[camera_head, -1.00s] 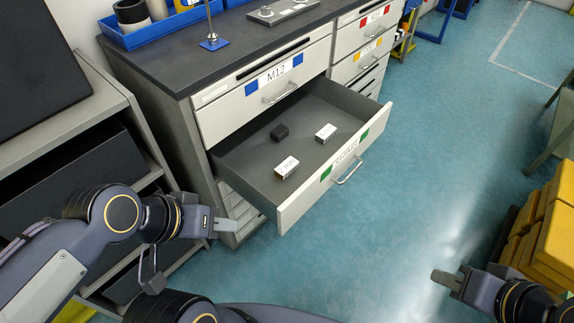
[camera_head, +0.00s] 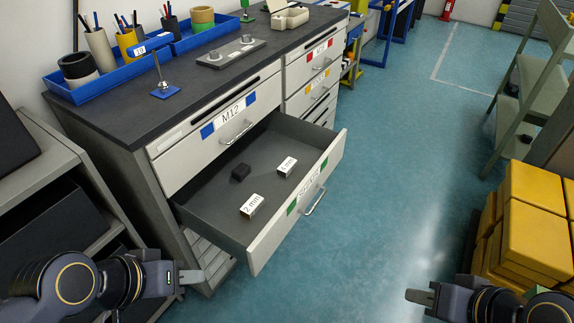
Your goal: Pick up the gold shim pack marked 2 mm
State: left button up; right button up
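The shim pack marked 2 mm (camera_head: 252,205) lies in the open drawer (camera_head: 213,217), near its front left. Its white label faces up; its gold colour is hard to make out. A second labelled pack (camera_head: 287,166) lies further right; its number is too small to read surely. My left gripper (camera_head: 192,278) is outside the drawer, below and left of the 2 mm pack, and touches no pack. My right gripper (camera_head: 420,297) is over the floor, far right of the drawer. The finger gaps do not show clearly.
The drawer front with green marks and a handle (camera_head: 314,202) sticks out over the clear floor (camera_head: 390,180). The M12 drawer (camera_head: 228,128) above is shut. The bench top (camera_head: 120,112) holds blue trays. Yellow boxes (camera_head: 535,235) stand at right, a grey shelf (camera_head: 45,165) at left.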

aim_at(249, 209)
jog(key=u, duration=0.8)
jog(key=i+l+u, duration=0.2)
jog(key=u, duration=0.2)
jog(key=i+l+u, duration=0.15)
jog(key=l+u, duration=0.3)
jog(key=i+l+u, duration=0.1)
jog(key=l+u, duration=0.3)
jog(key=l, duration=0.35)
jog(key=i+l, duration=0.1)
jog(key=l, duration=0.2)
